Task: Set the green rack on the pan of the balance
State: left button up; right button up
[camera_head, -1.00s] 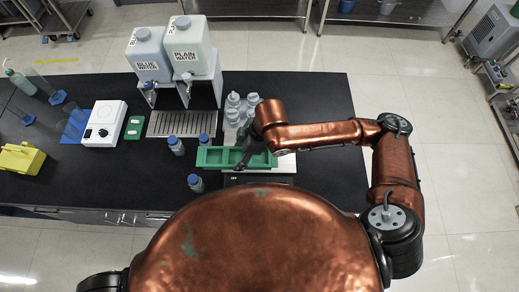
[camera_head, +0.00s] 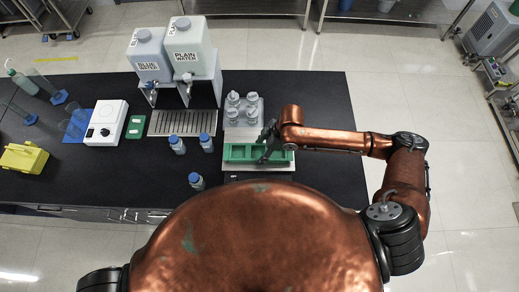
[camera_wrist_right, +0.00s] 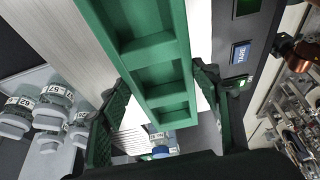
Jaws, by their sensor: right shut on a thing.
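The green rack (camera_head: 238,153), a long tray with open compartments, is gripped by my right gripper (camera_head: 267,152) near its right half. In the right wrist view the rack (camera_wrist_right: 153,45) passes between the two pads of the gripper (camera_wrist_right: 163,88), its compartments empty. The rack is level over the pale metal pan of the balance (camera_head: 280,168), covering most of it. The pan also shows beside the rack in the right wrist view (camera_wrist_right: 55,25). I cannot tell whether the rack touches the pan. My left gripper is out of view.
Several white-capped bottles (camera_head: 234,116) stand on a pale base just behind the rack. Blue-capped bottles (camera_head: 206,143) stand to its left, one nearer the front edge. The balance's dark panel with a TARE button (camera_wrist_right: 240,53) is along its front. The bench at right is clear.

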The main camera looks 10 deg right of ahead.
jog(key=o, duration=1.2)
jog(key=shift+f, duration=0.1)
jog(key=v, duration=1.2)
jog(key=shift+b, duration=0.4)
